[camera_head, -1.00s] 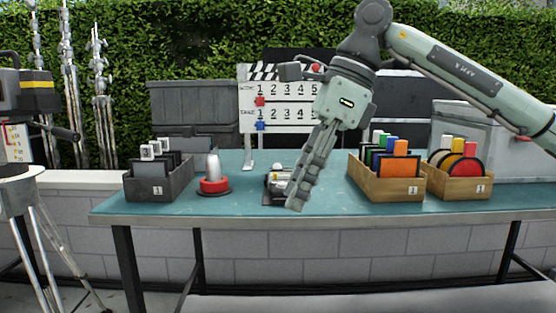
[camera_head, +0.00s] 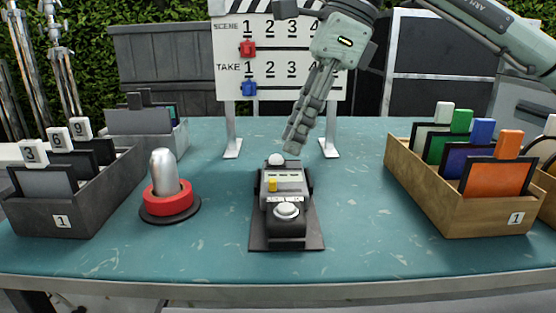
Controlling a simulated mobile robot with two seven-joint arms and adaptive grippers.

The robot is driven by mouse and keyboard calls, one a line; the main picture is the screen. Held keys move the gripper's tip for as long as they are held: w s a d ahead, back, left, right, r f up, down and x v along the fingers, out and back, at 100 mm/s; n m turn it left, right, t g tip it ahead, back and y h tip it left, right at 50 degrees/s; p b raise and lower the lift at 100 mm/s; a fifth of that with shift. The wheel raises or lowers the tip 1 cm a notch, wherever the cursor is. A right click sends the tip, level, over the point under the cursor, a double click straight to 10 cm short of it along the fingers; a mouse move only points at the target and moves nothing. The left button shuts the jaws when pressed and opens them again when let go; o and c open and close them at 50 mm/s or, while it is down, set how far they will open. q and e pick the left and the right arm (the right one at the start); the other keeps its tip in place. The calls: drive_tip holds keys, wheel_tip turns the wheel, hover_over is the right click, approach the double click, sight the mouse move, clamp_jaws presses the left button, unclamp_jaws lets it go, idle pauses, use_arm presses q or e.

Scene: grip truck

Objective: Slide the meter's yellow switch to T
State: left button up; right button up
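The meter (camera_head: 284,185) is a small grey device on a dark base plate in the middle of the table. Its yellow switch (camera_head: 272,185) sits at the left of its face, and a white dome (camera_head: 276,160) and a round white knob (camera_head: 286,209) show on it. The letters on the meter are too small to read. My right gripper (camera_head: 293,146) points down just behind and above the meter, apart from the switch. Its fingers look close together, but I see them edge-on and cannot tell whether they are shut. My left gripper is not in view.
A red-based silver button (camera_head: 169,192) stands left of the meter. A dark box of numbered cards (camera_head: 105,190) is farther left, a wooden box of coloured cards (camera_head: 455,222) at the right. A slate board (camera_head: 289,88) stands behind. The table (camera_head: 350,215) around the meter is clear.

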sight(274, 180)
drive_tip(key=x, duration=0.7)
drive_tip(key=shift+s, duration=0.1)
drive_tip(key=shift+c, duration=0.6)
clamp_jaws()
